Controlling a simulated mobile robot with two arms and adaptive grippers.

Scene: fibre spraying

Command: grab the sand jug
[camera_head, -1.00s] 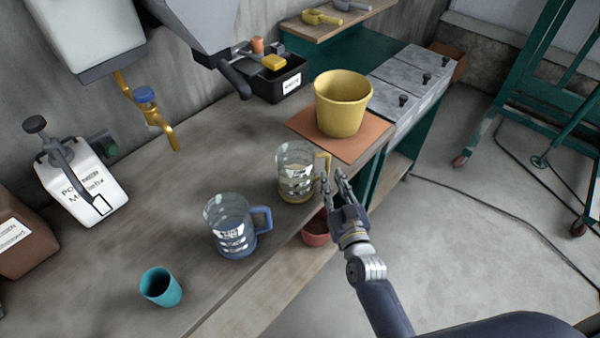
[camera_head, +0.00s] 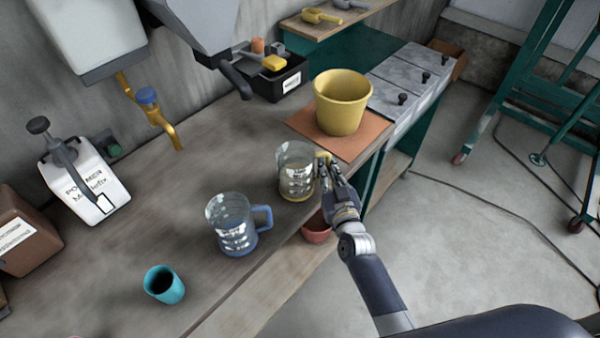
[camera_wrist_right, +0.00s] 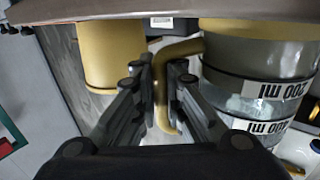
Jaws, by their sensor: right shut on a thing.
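The sand jug, a clear jug (camera_head: 295,172) with a yellow base and yellow handle, stands upright on the workbench near its front edge. My right gripper (camera_head: 326,172) is at the jug's handle. In the wrist view its fingers (camera_wrist_right: 165,85) are on both sides of the yellow handle (camera_wrist_right: 172,52), shut on it. A similar jug with a blue handle (camera_head: 230,226) stands to the left of it. My left gripper is not in view.
A yellow bucket (camera_head: 341,108) stands on an orange mat (camera_head: 366,146) behind the jug. A teal cup (camera_head: 164,285) stands at the front left. A white polymer canister (camera_head: 88,182) stands at the left.

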